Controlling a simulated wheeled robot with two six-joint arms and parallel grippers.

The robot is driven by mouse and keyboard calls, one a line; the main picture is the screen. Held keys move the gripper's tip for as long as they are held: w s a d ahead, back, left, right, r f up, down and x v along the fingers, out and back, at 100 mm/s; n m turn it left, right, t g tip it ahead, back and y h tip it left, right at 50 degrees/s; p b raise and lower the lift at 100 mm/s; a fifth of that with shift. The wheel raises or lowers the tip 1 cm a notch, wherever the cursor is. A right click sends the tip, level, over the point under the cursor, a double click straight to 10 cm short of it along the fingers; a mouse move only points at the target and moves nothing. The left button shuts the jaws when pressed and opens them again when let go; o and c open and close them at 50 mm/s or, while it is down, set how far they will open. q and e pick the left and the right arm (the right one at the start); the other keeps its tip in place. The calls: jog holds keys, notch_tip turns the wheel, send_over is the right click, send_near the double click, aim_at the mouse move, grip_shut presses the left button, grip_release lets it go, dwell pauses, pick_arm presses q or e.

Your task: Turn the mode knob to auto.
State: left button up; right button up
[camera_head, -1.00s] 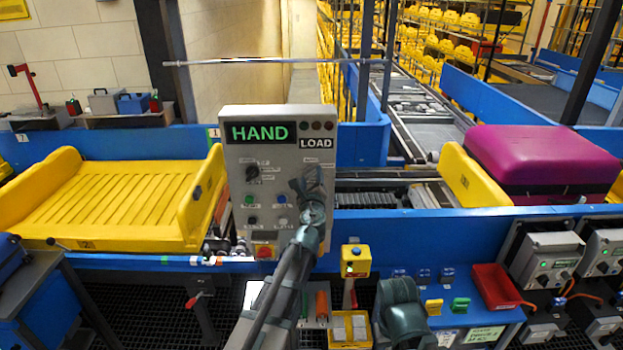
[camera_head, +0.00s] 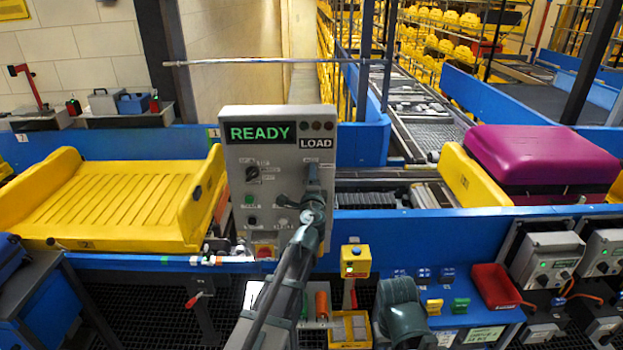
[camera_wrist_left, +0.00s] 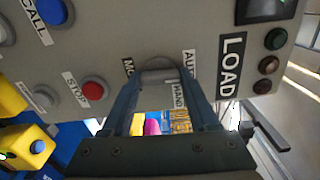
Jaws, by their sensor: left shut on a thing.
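The grey control panel (camera_head: 243,180) stands upright ahead of me, its green display (camera_head: 260,133) reading READY beside a LOAD sign (camera_head: 316,143). My left gripper (camera_head: 313,178) is at the panel's right half and covers most of the mode knob in the head view. In the left wrist view its two fingers (camera_wrist_left: 160,80) are shut on the grey mode knob (camera_wrist_left: 159,70), one on each side. Labels AUTO (camera_wrist_left: 189,63) and HAND (camera_wrist_left: 178,94) sit beside the knob. Its exact pointing is hard to tell.
A red STOP button (camera_wrist_left: 94,90) and a blue CALL button (camera_wrist_left: 52,11) are close to the left gripper. A yellow tray (camera_head: 110,205) is left of the panel. A purple suitcase (camera_head: 545,155) lies on a yellow tray (camera_head: 465,175) at right.

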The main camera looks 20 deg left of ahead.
pick_arm(q)
jog(key=shift+s+n, duration=0.1)
jog(key=shift+n, duration=0.5)
jog(key=o, duration=1.4)
